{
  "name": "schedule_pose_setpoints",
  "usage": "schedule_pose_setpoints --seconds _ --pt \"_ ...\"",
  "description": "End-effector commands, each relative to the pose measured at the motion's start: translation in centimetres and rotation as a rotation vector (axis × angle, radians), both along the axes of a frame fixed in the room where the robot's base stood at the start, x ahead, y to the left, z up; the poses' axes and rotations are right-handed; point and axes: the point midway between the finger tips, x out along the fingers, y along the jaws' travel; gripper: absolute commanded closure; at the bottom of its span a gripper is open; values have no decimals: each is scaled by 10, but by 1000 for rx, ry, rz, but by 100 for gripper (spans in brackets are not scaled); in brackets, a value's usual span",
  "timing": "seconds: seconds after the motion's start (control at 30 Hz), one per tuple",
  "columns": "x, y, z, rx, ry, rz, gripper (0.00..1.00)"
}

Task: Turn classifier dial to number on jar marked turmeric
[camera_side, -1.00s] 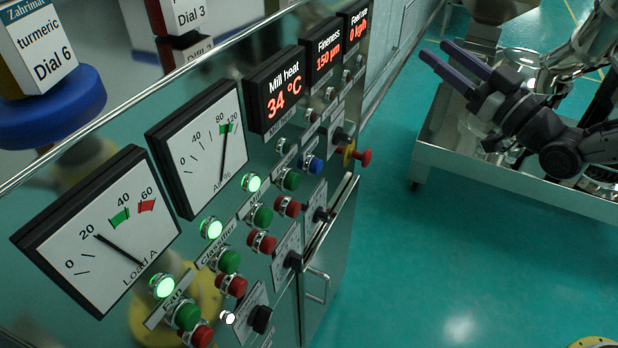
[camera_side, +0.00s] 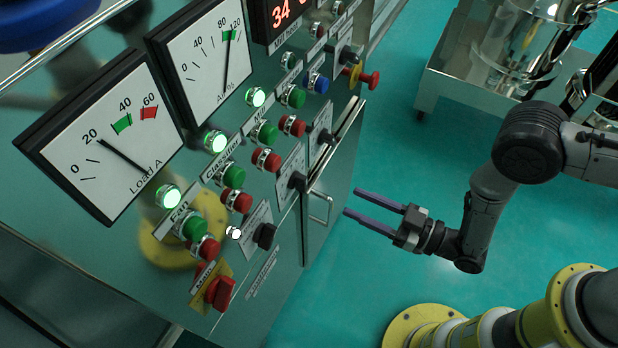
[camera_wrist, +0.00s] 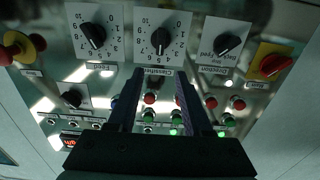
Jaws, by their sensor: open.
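The classifier dial (camera_wrist: 160,40) is a black knob on a white numbered plate, above an upside-down "Classifier" label in the wrist view. Its pointer seems to aim down in that picture; the exact number is too small to read. In the side view the dial (camera_side: 298,181) sits on the sloping panel. My gripper (camera_side: 354,203) is open and empty, apart from the panel, fingers pointing toward it. In the wrist view my gripper (camera_wrist: 158,74) has its fingertips below the dial. The turmeric jar is out of view now; the earlier side frame shows its label, "turmeric Dial 6".
A feed dial (camera_wrist: 93,36) and a direction knob (camera_wrist: 228,45) flank the classifier dial. A red main switch (camera_wrist: 273,66) is beyond. Red and green buttons (camera_side: 264,133) crowd the panel. A door handle (camera_side: 320,205) and a red emergency stop (camera_side: 368,79) stick out.

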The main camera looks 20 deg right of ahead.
Motion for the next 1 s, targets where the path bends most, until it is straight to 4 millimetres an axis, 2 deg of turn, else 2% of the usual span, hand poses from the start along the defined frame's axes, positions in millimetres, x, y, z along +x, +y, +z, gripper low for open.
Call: schedule_pose_setpoints --seconds 0.5,0.7,1.0 --pt "68 68 1 4 -2 0 50" --pt "81 81 1 2 -1 0 50" --pt "84 84 1 1 0 -1 50"
